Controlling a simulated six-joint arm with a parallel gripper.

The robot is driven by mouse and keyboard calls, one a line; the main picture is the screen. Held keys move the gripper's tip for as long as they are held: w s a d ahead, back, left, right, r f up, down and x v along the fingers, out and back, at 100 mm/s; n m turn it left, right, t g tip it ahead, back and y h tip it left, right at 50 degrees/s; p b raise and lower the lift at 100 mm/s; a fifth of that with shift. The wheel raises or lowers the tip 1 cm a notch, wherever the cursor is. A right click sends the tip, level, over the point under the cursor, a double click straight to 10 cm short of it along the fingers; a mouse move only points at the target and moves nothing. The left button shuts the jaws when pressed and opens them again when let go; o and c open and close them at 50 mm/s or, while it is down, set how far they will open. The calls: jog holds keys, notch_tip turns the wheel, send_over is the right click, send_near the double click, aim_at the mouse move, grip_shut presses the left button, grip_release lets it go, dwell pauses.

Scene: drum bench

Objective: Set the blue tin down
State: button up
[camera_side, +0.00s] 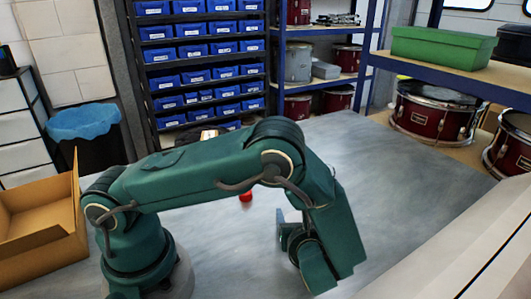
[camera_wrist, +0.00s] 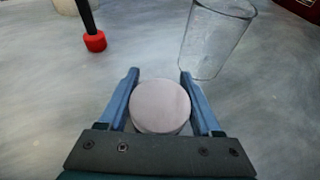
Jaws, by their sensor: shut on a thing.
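My gripper (camera_wrist: 160,88) has its two blue fingers on either side of a round tin (camera_wrist: 160,106), shut on it. Only the tin's pale grey, flat round top shows in the wrist view; its side is hidden, so no blue of its own shows. The top faces the camera. In the side view my gripper (camera_side: 281,225) is low over the right-middle part of the bench, and my arm hides the tin. I cannot tell whether the tin touches the bench.
A clear glass (camera_wrist: 214,40) stands just beyond the right finger. A black stick with a red end (camera_wrist: 95,41) is ahead to the left; its red end (camera_side: 246,196) shows beneath my arm. A cardboard box (camera_side: 40,235) is at far left. The grey bench (camera_side: 400,185) is clear at right.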

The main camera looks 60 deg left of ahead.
jog(key=shift+f, duration=0.1)
jog(key=o, duration=1.4)
